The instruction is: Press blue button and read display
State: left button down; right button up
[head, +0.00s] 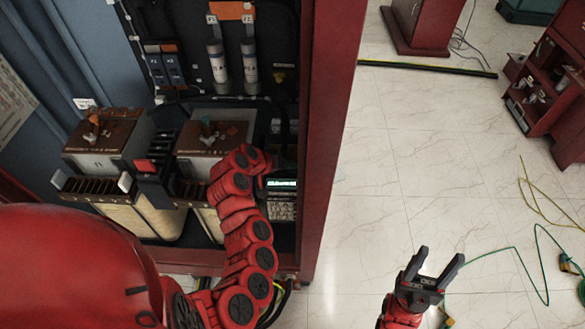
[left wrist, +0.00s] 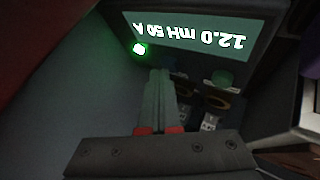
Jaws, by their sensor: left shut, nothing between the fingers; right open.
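The lit display (head: 282,184) is on a small device low in the red-framed cabinet. In the left wrist view the display (left wrist: 190,35) shows upside down and reads "12.0 mH 50 A". A green light (left wrist: 139,48) glows at its edge. My left gripper (left wrist: 160,74) is shut and empty, its fingertips close to the device's panel just beside the display. I cannot tell whether they touch it. No blue button can be made out; a dim greenish round button (left wrist: 222,78) shows right of the fingers. My right gripper (head: 437,262) is open and empty, above the floor.
Two transformer-like blocks (head: 95,142) (head: 205,137) stand in the cabinet, left of the device. The cabinet's red side post (head: 328,120) is close to my left arm. Green and yellow cables (head: 520,262) lie on the floor at right. The middle floor is clear.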

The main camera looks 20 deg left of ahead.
aim_at(290, 172)
pick_arm(q)
jog(key=shift+r, duration=0.7)
jog(key=shift+r, duration=0.15)
jog(key=shift+r+p, duration=1.2)
jog(key=shift+r, duration=1.2)
